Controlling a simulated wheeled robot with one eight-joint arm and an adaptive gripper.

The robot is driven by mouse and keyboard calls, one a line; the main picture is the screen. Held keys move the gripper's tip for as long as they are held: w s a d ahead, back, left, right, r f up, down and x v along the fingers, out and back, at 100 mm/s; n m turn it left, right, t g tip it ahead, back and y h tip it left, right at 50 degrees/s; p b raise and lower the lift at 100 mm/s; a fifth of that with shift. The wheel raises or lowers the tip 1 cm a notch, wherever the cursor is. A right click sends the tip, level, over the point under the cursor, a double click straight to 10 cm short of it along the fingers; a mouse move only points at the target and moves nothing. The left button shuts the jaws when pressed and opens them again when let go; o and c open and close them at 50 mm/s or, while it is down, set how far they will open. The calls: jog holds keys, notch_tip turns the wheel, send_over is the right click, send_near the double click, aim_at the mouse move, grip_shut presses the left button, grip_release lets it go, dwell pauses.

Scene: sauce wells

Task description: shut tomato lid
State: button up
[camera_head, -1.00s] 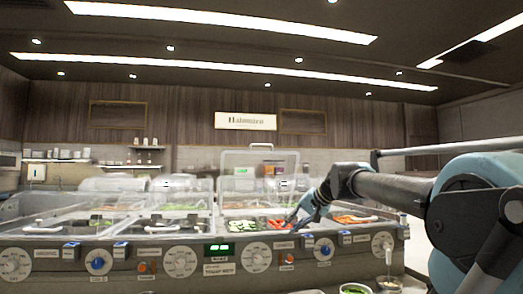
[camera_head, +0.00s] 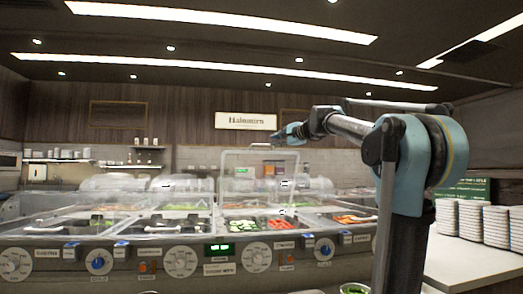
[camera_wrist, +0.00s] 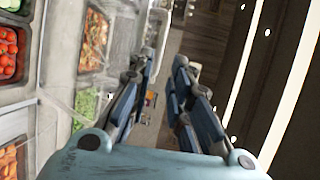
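The clear tomato lid (camera_head: 258,185) stands raised upright at the back of its well, with a handle (camera_head: 262,146) on its top edge. Red tomatoes (camera_head: 280,224) lie in the uncovered well below, beside green pieces. Tomatoes also show at the upper left edge of the wrist view (camera_wrist: 8,45). My gripper (camera_head: 284,137) is raised near the top right corner of the lid; I cannot tell whether it touches. In the wrist view my gripper (camera_wrist: 165,58) has its two fingers apart with nothing held between them.
Other wells with clear covers (camera_head: 75,222) line the counter to the left. Knobs (camera_head: 256,256) run along its front panel.

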aim_at(263, 145)
jog(key=x, duration=1.3)
